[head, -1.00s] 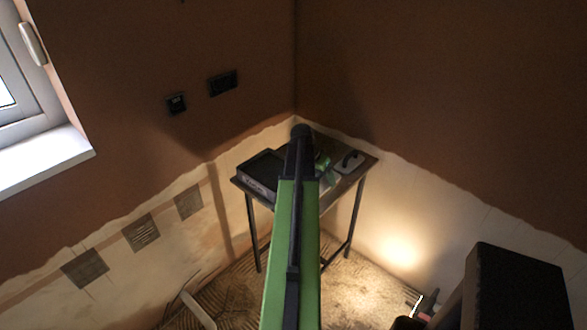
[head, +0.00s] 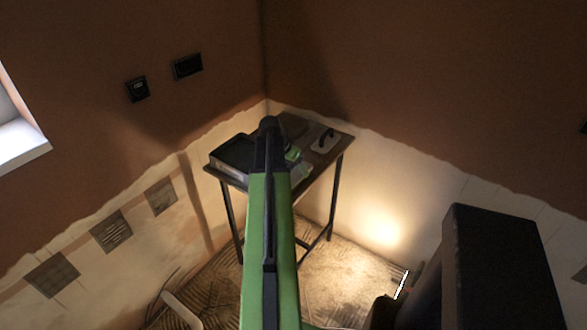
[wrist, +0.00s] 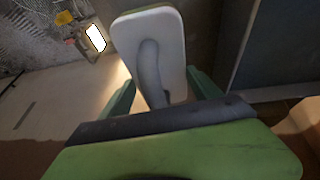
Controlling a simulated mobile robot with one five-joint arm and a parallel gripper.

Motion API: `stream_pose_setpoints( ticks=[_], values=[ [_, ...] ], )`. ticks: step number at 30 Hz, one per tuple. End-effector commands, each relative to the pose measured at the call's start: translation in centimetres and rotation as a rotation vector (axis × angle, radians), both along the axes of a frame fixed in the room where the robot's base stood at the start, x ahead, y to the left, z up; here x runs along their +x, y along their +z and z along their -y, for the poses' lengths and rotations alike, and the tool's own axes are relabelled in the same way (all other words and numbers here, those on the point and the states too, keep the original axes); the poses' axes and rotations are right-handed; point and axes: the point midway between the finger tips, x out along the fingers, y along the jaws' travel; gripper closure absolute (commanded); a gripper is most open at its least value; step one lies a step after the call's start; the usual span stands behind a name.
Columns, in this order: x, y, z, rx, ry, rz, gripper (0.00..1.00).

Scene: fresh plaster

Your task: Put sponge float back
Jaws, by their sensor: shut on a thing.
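The sponge float, a pale rounded plate (wrist: 172,45) with a grey bowed handle (wrist: 150,72), fills the middle of the wrist view. My gripper (wrist: 160,90) is shut on it, with a green finger at each side of the plate. The handle faces the wrist camera, and its near end is hidden by my wrist. In the head view my gripper (head: 292,156) is over the small table (head: 240,183), with the held float mostly hidden by my arm.
A dark tray (head: 228,165) sits on the table's left part. Walls close in behind the table. A bright lamp (head: 402,285) lies on the floor to the right, beside a tall dark block (head: 500,270). The lamp also shows in the wrist view (wrist: 95,38).

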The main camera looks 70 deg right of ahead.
Motion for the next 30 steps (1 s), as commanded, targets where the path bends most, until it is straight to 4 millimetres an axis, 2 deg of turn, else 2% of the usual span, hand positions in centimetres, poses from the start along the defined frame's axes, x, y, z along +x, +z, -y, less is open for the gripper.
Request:
stream_pose_setpoints(
  ticks=[26, 27, 30],
  values=[
    [-0.01, -0.74, 0.01, 0.000, 0.000, 0.000, 0.65],
    [-0.01, -0.74, 0.01, 0.000, 0.000, 0.000, 0.26],
    [-0.01, -0.74, 0.01, 0.000, 0.000, 0.000, 0.13]
  ],
)
